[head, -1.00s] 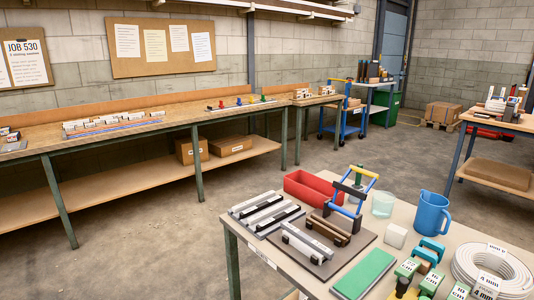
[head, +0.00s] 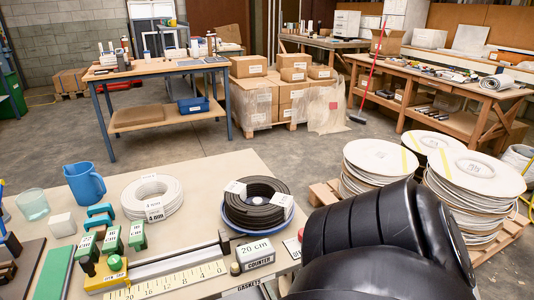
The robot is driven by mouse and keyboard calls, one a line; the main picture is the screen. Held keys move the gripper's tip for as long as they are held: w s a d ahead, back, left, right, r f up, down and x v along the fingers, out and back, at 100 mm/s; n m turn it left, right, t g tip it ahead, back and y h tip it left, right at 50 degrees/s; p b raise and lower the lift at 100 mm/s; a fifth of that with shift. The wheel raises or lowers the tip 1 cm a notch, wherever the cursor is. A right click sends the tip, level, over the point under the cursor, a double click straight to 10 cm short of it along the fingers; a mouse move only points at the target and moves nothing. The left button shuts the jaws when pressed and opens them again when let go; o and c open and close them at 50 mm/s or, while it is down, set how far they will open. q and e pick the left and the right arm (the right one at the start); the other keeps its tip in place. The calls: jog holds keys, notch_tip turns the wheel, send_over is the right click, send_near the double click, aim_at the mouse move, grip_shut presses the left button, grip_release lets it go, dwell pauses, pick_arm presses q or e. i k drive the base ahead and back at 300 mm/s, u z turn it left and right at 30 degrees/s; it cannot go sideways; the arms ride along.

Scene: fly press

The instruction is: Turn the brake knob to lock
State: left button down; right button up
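I cannot pick out a brake knob for certain in the head view. A small round knob (head: 235,268) stands beside the counter (head: 256,254) on the near bench, but its marking is too small to read. The black cable coil (head: 257,203) lies on a blue-rimmed round base behind the counter. Neither gripper is in view. A large glossy black rounded form, probably part of my own arm, fills the lower right and hides that end of the bench.
The near bench (head: 225,170) also holds a white cable coil (head: 152,197), a blue jug (head: 84,182), a measuring rail (head: 175,263) and green-labelled blocks (head: 112,240). Round stacks (head: 380,161) stand on a pallet at right. Cartons (head: 258,100) stand behind. Floor between is clear.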

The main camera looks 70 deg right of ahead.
aim_at(300, 232)
jog(key=z, duration=1.5)
